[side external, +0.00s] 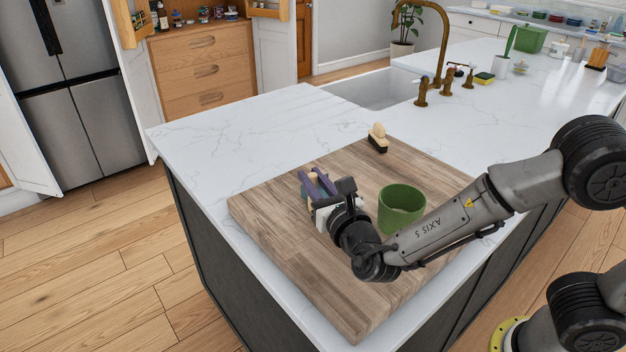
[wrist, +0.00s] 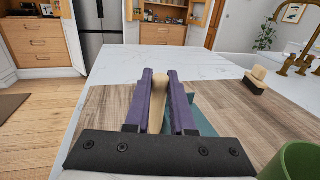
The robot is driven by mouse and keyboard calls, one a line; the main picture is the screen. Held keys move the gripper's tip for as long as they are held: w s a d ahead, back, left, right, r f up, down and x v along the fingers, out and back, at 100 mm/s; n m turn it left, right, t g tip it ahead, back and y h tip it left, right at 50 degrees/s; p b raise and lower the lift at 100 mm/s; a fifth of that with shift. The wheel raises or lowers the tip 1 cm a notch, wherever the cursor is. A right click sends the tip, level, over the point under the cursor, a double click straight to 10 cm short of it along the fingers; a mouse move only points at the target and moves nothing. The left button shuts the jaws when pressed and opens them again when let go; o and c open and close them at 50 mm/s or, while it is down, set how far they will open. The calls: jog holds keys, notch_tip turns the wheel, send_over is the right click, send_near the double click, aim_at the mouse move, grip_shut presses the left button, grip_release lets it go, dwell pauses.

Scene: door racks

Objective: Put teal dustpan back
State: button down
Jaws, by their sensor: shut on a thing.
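My gripper (side external: 311,178) is low over the wooden board, its two purple fingers closed on a pale wooden handle. In the wrist view, my gripper (wrist: 160,76) has this handle (wrist: 157,104) between its fingers. The teal dustpan (wrist: 205,117) shows as a teal surface beside and below the right finger, and the handle appears to belong to it. Much of the dustpan is hidden by the fingers and the gripper body. I cannot tell whether it touches the board.
The wooden board (side external: 285,262) lies on the white marble counter (side external: 232,133). A green pot (side external: 401,207) stands close to the right of my gripper. A small wood-and-black brush (side external: 378,138) stands near the board's far edge. The sink (side external: 372,92) and brass tap (side external: 441,50) are beyond.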

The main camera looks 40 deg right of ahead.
jog(key=shift+f, duration=0.15)
jog(key=shift+f, duration=0.15)
jog(key=c, duration=0.8)
grip_release()
jog(key=shift+o, duration=0.2)
jog(key=shift+s+a, duration=0.1)
jog(key=shift+s, duration=0.15)
jog(key=v, duration=1.1)
jog(key=shift+s, duration=0.3)
